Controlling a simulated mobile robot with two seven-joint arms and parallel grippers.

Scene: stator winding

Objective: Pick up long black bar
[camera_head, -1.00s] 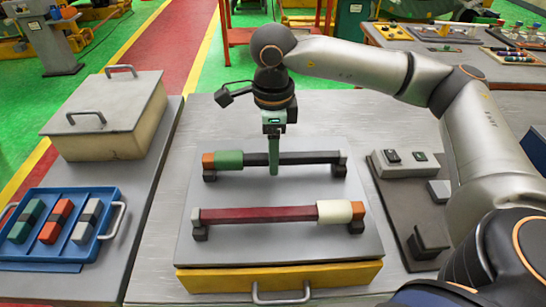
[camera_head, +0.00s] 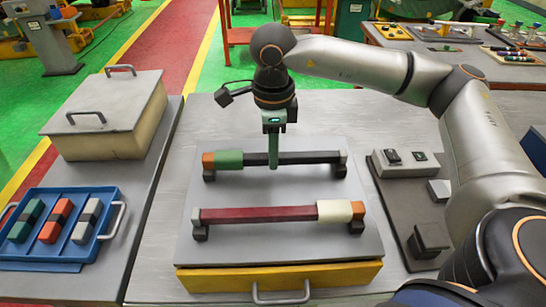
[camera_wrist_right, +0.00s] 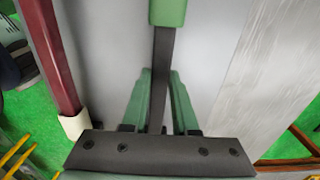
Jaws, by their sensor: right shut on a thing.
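The long black bar (camera_head: 310,157) lies across its two end supports at the back of the grey plate, with a green and an orange piece at its left end. In the right wrist view, the black bar (camera_wrist_right: 162,62) runs upward to the green piece (camera_wrist_right: 168,12). My right gripper (camera_head: 273,165) points straight down over the bar, left of its middle. In the wrist view its green fingers (camera_wrist_right: 162,85) stand on both sides of the bar and are shut on it. The bar shows no clear lift from its supports. My left gripper is not in view.
A dark red bar (camera_head: 255,214) with cream and orange pieces lies parallel in front. The grey plate (camera_head: 280,240) sits over a yellow drawer (camera_head: 280,277). A blue tray (camera_head: 108,232) and a lidded box (camera_head: 105,115) stand left; a grey fixture (camera_head: 410,205) stands right.

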